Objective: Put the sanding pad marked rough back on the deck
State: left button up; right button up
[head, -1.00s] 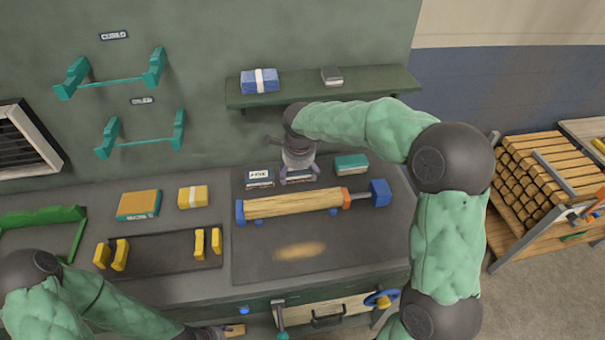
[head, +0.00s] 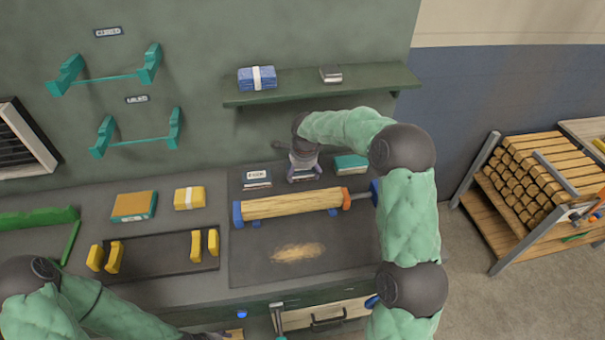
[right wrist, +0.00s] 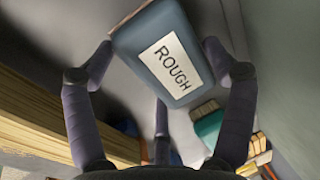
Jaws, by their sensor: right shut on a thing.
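The sanding pad marked ROUGH (right wrist: 152,32) is a blue-grey block with a white label. It fills the top of the right wrist view, between the fingers of my right gripper (right wrist: 160,60). In the head view my right gripper (head: 303,168) is shut on this pad, low over the back of the dark deck (head: 340,250). I cannot tell whether the pad touches the deck. A similar labelled pad (head: 257,178) lies just left of it. My left gripper (head: 205,336) is mostly cut off at the bottom edge, so its fingers are unclear.
A teal-topped block (head: 350,163) lies right of the gripper. A wooden cylinder (head: 292,204) between blue and orange ends lies in front. A shelf (head: 320,85) with a blue bundle is above. A sawdust patch (head: 298,253) marks the otherwise clear front deck.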

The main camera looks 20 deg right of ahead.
jog(key=shift+f, duration=0.3)
jog(key=shift+f, duration=0.15)
jog(key=o, duration=1.2)
jog(key=shift+c, duration=0.2)
jog(key=shift+r, duration=0.55)
jog(key=p+v, duration=0.2)
jog(key=v, duration=0.9)
jog(key=shift+s+r, duration=0.1)
jog(key=shift+r, duration=0.05)
